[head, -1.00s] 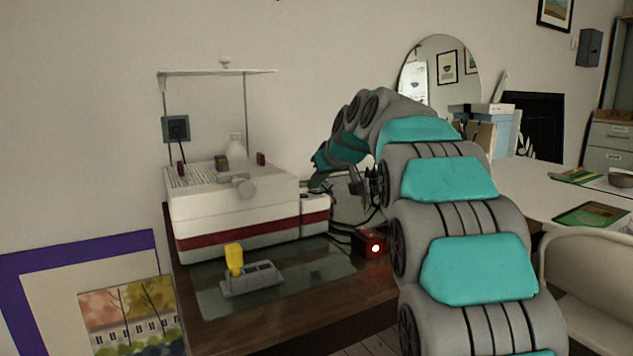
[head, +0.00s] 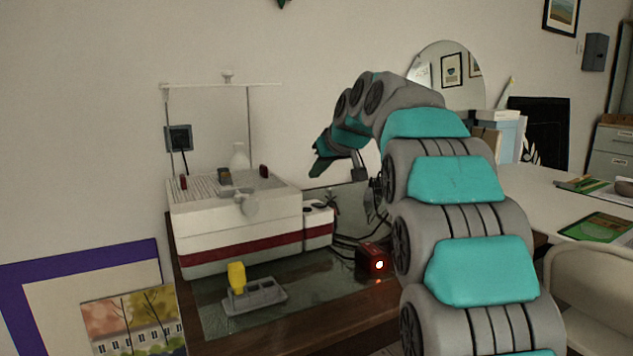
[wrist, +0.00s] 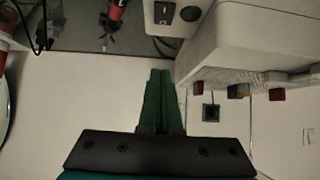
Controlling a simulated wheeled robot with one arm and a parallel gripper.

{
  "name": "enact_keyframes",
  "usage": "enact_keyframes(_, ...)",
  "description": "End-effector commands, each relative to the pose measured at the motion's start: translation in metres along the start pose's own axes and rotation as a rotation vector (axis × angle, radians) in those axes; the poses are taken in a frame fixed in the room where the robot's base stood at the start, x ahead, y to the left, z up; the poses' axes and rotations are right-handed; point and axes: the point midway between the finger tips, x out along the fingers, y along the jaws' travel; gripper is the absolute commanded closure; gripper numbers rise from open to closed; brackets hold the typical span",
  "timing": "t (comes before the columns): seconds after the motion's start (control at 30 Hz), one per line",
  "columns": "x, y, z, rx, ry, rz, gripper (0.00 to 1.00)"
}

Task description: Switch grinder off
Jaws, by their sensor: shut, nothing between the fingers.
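The grinder (head: 235,225) is a white box with a dark red stripe and a ribbed top, at the left of the dark table. A smaller white side unit (head: 318,222) adjoins its right end. In the wrist view, the side unit shows a dark rocker switch (wrist: 164,13) and a round black knob (wrist: 191,13) at the top; the rocker's position is too small to tell. My gripper (head: 317,171) is shut and empty, above the side unit and apart from it. Its green fingers (wrist: 160,73) point toward the unit in the wrist view.
A small red box with a lit lamp (head: 373,261) and cables sits right of the grinder. A grey tray (head: 255,297) with a yellow-handled tool (head: 237,277) stands in front. A wall socket (head: 179,138) is behind.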

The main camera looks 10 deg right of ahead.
Motion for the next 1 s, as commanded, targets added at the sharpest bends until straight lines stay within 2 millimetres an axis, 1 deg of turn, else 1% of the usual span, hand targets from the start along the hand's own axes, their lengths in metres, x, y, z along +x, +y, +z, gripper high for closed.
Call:
enact_keyframes(0.03,-0.012,0.000,-0.002,-0.001,0.005,0.002,1.00)
enact_keyframes(0.1,-0.027,0.001,-0.007,-0.002,0.009,0.003,1.00)
enact_keyframes(0.2,-0.046,0.000,-0.009,-0.001,0.004,0.000,1.00)
enact_keyframes(0.3,-0.062,0.000,-0.014,-0.003,0.006,0.002,1.00)
enact_keyframes(0.4,-0.072,0.000,-0.015,-0.002,0.002,0.001,1.00)
enact_keyframes(0.6,-0.081,0.000,-0.017,-0.001,0.002,0.001,1.00)
enact_keyframes(1.0,-0.082,0.000,-0.017,-0.001,0.001,0.001,1.00)
